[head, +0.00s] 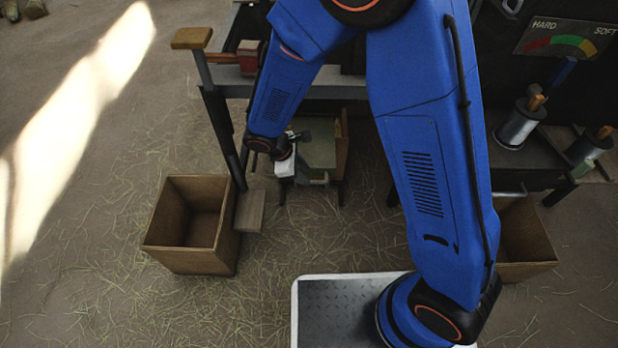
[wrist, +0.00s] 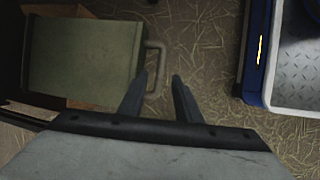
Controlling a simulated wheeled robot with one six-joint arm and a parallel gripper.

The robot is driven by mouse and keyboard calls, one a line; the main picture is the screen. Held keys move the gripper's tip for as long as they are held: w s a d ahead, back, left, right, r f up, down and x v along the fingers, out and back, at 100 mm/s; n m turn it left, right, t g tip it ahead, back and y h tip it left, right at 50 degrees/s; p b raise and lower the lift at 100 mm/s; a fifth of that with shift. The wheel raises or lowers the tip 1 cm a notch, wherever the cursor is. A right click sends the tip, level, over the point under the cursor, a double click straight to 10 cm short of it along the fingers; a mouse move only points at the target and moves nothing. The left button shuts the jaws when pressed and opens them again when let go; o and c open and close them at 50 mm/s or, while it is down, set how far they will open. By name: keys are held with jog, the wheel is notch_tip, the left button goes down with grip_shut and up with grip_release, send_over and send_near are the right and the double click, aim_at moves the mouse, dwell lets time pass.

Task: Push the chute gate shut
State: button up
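The chute gate appears to be the grey-green panel (head: 320,150) with a looped handle (head: 320,182) on its front, low under the bench in the head view. In the wrist view, the panel (wrist: 85,60) fills the upper left and its handle (wrist: 162,65) sticks out to the right. My gripper (wrist: 160,77) is open, its two dark fingers apart. The handle's outer bar shows between the fingertips, but I cannot tell whether they touch it or are at its depth. In the head view, my gripper's fingertips are hard to make out beside the panel.
A wooden box (head: 165,225) stands left of the gate, with a wooden pedal (head: 250,211) beside it. Another box (head: 525,240) is at right, partly behind my arm. Wire spools (head: 518,125) sit on the bench. Straw-strewn floor (head: 320,235) is open in front of the gate.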

aim_at(312, 181)
jog(key=shift+x, duration=2.2)
grip_shut()
